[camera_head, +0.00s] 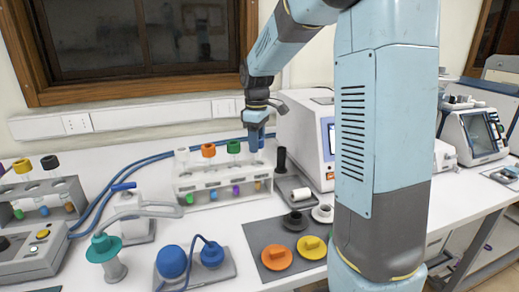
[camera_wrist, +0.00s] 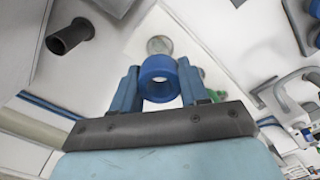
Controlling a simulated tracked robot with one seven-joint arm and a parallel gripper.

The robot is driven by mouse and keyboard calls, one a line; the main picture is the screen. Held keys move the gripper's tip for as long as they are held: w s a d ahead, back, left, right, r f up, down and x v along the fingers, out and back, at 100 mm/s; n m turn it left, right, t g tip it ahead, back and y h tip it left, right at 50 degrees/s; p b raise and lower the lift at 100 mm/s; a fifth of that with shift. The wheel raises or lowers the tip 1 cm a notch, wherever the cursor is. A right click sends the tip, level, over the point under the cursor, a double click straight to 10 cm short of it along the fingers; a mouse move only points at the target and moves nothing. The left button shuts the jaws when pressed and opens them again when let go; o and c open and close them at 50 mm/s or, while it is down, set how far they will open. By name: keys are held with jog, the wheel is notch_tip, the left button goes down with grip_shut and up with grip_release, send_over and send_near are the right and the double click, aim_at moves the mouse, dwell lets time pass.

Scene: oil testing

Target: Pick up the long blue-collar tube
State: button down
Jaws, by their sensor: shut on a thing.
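The blue-collar tube shows in the wrist view as a blue ring (camera_wrist: 158,92) between the two fingers of my gripper (camera_wrist: 158,72). The fingers press on it from both sides. In the head view my gripper (camera_head: 255,138) points down over the right end of the white rack (camera_head: 222,176). The blue collar is at the fingertips there, and the fingers partly hide it. I cannot tell whether the tube's lower end is still in the rack. White, orange (camera_head: 208,150) and green (camera_head: 233,147) collared tubes stand in the rack, left of my gripper.
A black cylinder (camera_head: 281,158) stands close right of the rack, before a white instrument (camera_head: 307,140). Orange (camera_head: 277,257) and yellow (camera_head: 312,247) caps lie on a dark mat in front.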

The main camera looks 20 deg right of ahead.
notch_tip(320, 180, up, 18)
jog(key=shift+f, duration=0.2)
dwell(0.4)
